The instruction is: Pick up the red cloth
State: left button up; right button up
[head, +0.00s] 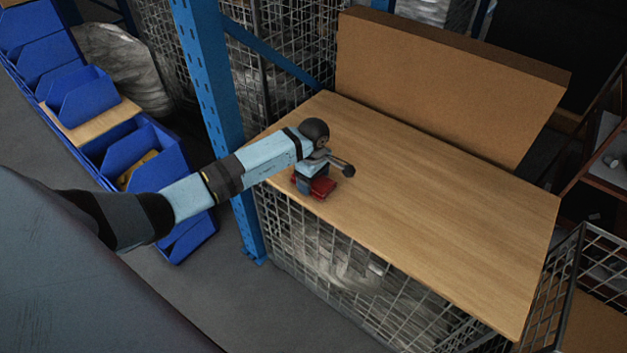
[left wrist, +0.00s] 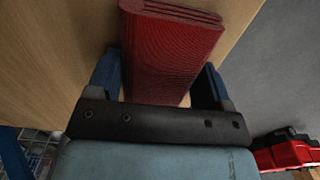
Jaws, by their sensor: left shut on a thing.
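The red cloth (head: 322,187) is a folded, ribbed bundle at the near left edge of the wooden table (head: 440,210) in the head view. In the left wrist view the cloth (left wrist: 170,50) stands between the two blue fingers of my left gripper (left wrist: 160,80). My left gripper (head: 312,184) is shut on the cloth in the head view. Whether the cloth touches the tabletop is hard to tell. My right gripper is not in view.
A large cardboard-coloured box (head: 450,85) stands along the table's back. A blue upright post (head: 212,90) is close to my left arm. Blue bins (head: 140,155) stand at the left. Wire mesh cages (head: 330,260) are below the table. The table's middle and right are clear.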

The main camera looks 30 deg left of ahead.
pick_arm(q)
jog(key=shift+r, duration=0.15)
notch_tip(320, 180, up, 20)
dwell(0.3)
